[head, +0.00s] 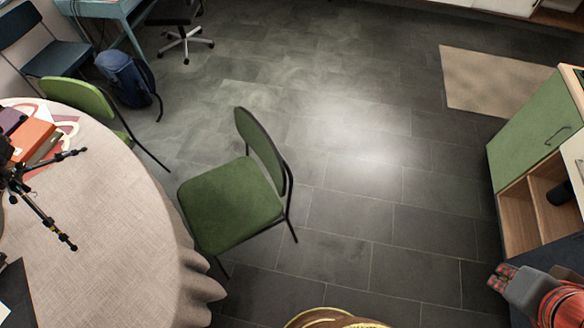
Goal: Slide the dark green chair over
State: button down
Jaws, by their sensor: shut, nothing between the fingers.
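The dark green chair (230,204) stands on the tiled floor in the middle left of the head view. It has a green seat, a green backrest on its right side and thin black legs. Its seat's left edge is close to the cloth of the round table; I cannot tell whether they touch. My gripper (503,279) is at the lower right, shut and empty, far to the right of the chair with bare floor between them.
The round table (110,240) with a beige cloth bears a tripod (38,205) and books. A lighter green chair (78,97) and a blue backpack (128,78) are behind. A green cabinet (540,135) stands at right. The floor between chair and cabinet is clear.

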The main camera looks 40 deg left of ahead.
aim_at(224, 207)
jog(key=i+u, duration=0.3)
jog(key=i+l+u, duration=0.25)
jog(key=i, duration=0.25)
jog(key=i+u, duration=0.15)
jog(key=u, duration=0.25)
jog(key=i+u, duration=0.15)
jog(key=u, duration=0.3)
jog(key=i+l+u, duration=0.1)
jog(key=u, duration=0.3)
jog(key=i+l+u, duration=0.1)
jog(key=u, duration=0.35)
jog(key=i+l+u, duration=0.1)
jog(key=l+u, duration=0.15)
jog(key=u, duration=0.15)
jog(key=i+l+u, duration=0.1)
jog(key=u, duration=0.35)
jog(key=i+l+u, duration=0.2)
jog(key=u, duration=0.25)
jog(key=i+l+u, duration=0.15)
jog(key=u, duration=0.3)
jog(key=i+l+u, duration=0.1)
jog(key=l+u, duration=0.25)
jog(key=u, duration=0.15)
